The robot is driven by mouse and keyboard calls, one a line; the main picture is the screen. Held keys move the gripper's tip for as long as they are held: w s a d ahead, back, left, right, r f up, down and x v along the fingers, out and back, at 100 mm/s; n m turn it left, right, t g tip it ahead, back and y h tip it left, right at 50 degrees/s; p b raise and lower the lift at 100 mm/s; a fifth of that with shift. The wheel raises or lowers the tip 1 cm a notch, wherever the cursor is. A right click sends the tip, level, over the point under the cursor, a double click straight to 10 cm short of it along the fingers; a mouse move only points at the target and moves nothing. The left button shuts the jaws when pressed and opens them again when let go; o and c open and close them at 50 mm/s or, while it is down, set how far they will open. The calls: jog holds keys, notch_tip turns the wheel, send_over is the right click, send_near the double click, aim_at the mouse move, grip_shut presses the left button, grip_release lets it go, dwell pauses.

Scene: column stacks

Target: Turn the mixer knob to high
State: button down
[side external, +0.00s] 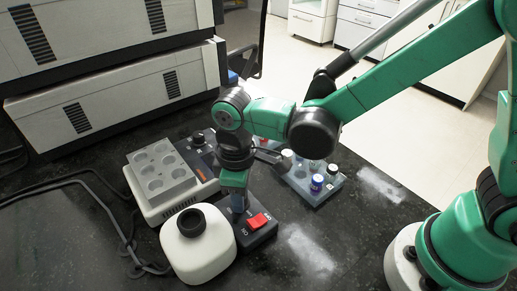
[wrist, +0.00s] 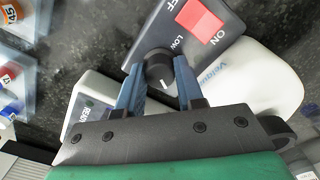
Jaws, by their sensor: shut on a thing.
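The mixer is a dark box (side external: 262,236) with a red switch (side external: 259,221) marked ON and OFF; in the wrist view the box (wrist: 226,50) also shows a LOW label beside the knob. The black round knob (wrist: 158,66) sits between my two blue fingertips. My gripper (wrist: 158,72) is shut on the knob, one finger on each side. A pale mark on the knob points toward my palm, away from the LOW label. No HIGH label is readable. In the side view my gripper (side external: 238,207) points down onto the box and hides the knob.
A white bottle (side external: 195,255) with a black cap stands close left of the mixer. A heating block (side external: 160,172) stands behind it, and a vial rack (side external: 316,195) to the right. Cables (side external: 115,215) run at left. The front right bench is mostly clear.

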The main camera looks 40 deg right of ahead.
jog(key=m, duration=1.1)
jog(key=shift+m, duration=0.4)
dwell(0.3)
jog(key=c, duration=0.5)
grip_release()
jog(key=shift+c, duration=0.2)
jog(key=shift+r, duration=0.1)
jog(key=shift+r, duration=2.75)
